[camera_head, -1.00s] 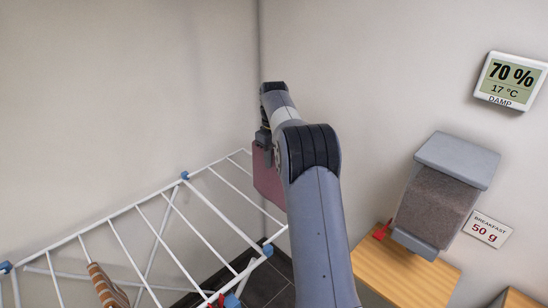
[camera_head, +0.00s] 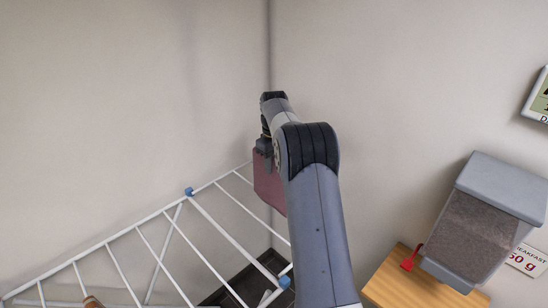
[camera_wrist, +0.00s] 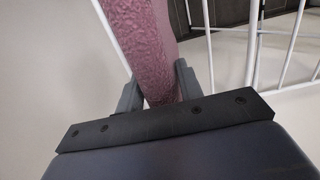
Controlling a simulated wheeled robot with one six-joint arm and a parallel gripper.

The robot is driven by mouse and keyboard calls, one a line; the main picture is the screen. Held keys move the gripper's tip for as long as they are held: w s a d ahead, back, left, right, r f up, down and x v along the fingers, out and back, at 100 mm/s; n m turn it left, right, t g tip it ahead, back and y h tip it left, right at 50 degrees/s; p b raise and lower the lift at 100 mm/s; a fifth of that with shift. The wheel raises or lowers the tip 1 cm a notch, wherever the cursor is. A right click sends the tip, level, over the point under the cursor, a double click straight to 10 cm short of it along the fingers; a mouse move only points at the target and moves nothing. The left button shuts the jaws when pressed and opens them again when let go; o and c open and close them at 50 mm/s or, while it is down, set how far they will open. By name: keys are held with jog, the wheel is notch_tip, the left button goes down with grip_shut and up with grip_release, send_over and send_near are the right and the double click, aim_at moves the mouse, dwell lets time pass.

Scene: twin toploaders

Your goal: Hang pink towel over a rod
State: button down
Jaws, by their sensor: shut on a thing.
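The pink towel (camera_head: 268,182) hangs down from my gripper (camera_head: 264,147), partly hidden behind my arm in the head view. In the wrist view the towel (camera_wrist: 143,40) runs up between the two fingers of my gripper (camera_wrist: 158,90), which is shut on it. The white drying rack (camera_head: 207,219) has several parallel rods and blue corner joints. The towel shows near the rack's far right end in the head view. I cannot tell whether it touches a rod.
A striped brown item (camera_head: 93,302) is on the rack at the lower left. A grey dispenser (camera_head: 478,222) with a red lever (camera_head: 411,258) stands over a wooden surface (camera_head: 395,288) at right. Walls meet in a corner behind my gripper.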

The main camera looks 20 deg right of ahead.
notch_tip(320, 180, down, 4)
jog(key=shift+r+b, duration=0.15)
jog(key=shift+b, duration=0.45)
notch_tip(320, 180, down, 6)
jog(key=b, duration=0.5)
jog(key=shift+f+b, duration=1.9)
jog(key=shift+f, duration=2.2)
jog(key=c, duration=0.9)
grip_release()
notch_tip(320, 180, up, 11)
jog(key=shift+f+b, duration=0.1)
jog(key=shift+b, duration=0.35)
